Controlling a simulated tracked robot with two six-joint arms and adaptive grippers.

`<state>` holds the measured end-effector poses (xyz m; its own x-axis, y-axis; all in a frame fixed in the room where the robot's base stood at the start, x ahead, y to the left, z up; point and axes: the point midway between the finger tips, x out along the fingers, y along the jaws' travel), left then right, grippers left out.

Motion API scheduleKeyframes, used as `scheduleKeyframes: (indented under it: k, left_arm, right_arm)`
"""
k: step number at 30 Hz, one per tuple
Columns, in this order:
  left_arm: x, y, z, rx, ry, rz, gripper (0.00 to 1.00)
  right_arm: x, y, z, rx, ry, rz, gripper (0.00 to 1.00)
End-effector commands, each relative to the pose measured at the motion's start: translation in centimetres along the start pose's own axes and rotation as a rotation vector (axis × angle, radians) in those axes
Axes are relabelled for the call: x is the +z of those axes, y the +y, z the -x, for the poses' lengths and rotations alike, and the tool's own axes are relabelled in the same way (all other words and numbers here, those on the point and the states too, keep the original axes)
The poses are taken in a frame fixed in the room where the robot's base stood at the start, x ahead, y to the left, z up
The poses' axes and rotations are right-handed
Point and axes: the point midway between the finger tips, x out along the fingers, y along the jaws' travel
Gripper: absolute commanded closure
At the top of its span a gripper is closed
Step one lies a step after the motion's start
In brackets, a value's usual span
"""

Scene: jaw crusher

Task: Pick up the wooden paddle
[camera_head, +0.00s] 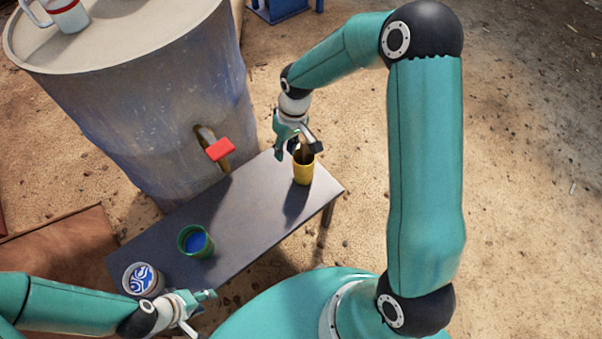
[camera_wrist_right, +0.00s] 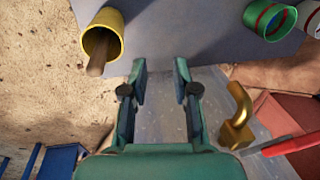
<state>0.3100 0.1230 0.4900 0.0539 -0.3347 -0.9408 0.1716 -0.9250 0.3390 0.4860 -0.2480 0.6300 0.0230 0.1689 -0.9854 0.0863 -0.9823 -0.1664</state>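The wooden paddle is a brown stick standing tilted in a yellow cup (camera_head: 303,174) at the right end of the bench. In the right wrist view, the paddle (camera_wrist_right: 97,66) pokes out of the mouth of the yellow cup (camera_wrist_right: 116,22); its lower part is hidden inside. My right gripper (camera_head: 303,140) is above and beside the cup. In the wrist view its fingers (camera_wrist_right: 160,75) are apart and empty, with the paddle outside them to the left. My left gripper (camera_head: 202,309) has its fingers apart and empty, near the bench's front left end.
The dark bench (camera_head: 248,218) also carries a green cup with blue inside (camera_head: 195,242) and a white-and-blue can (camera_head: 141,279). A large metal barrel (camera_head: 150,110) with a red-handled brass tap (camera_head: 219,149) stands behind it. A white mug (camera_head: 68,12) stands on the barrel.

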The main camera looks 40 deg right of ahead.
Motion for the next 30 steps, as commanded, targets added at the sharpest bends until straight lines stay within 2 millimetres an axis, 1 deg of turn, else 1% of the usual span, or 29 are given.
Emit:
scheduleKeyframes:
  k: [1,3,6,7,9,11,14,21,24,27,30]
  left_arm:
    - [0.0,-1.0,-2.8,0.0,0.0,0.0,0.6]
    - [0.0,-1.4,-4.0,0.0,0.001,0.0,0.6]
    - [-0.1,-1.8,-5.1,0.0,0.001,0.0,0.6]
    - [-0.1,-1.9,-5.3,0.0,0.001,0.0,0.6]
    - [-0.1,-2.0,-5.6,0.0,0.001,0.0,0.6]
    - [-0.1,-2.1,-5.7,0.0,0.001,0.0,0.6]
    - [-0.1,-2.1,-6.0,0.0,0.001,0.0,0.6]
    - [-0.1,-2.5,-7.1,0.0,0.001,0.0,0.6]
    - [-0.1,-2.7,-7.5,0.0,0.001,0.0,0.6]
    - [-0.1,-2.8,-7.7,0.0,0.001,0.0,0.6]
    - [-0.1,-2.8,-7.8,0.0,0.001,0.0,0.6]
  right_arm:
    - [-1.1,2.0,0.0,0.041,0.006,0.004,0.71]
    - [-1.6,3.9,1.8,0.088,-0.005,0.006,0.71]
    - [-1.8,5.7,3.9,0.137,-0.02,-0.001,0.71]
    - [-1.8,6.1,4.3,0.146,-0.025,-0.003,0.71]
    - [-1.7,6.7,4.9,0.162,-0.032,-0.007,0.71]
    - [-1.6,7.0,4.8,0.168,-0.037,-0.008,0.71]
    - [-1.5,7.2,3.4,0.168,-0.042,-0.008,0.71]
    - [-1.3,8.1,-1.8,0.167,-0.043,-0.009,0.71]
    - [-1.2,8.3,-3.6,0.166,-0.042,-0.008,0.71]
    - [-1.2,8.6,-4.9,0.167,-0.041,-0.008,0.71]
    - [-1.2,8.7,-5.6,0.167,-0.038,-0.008,0.71]
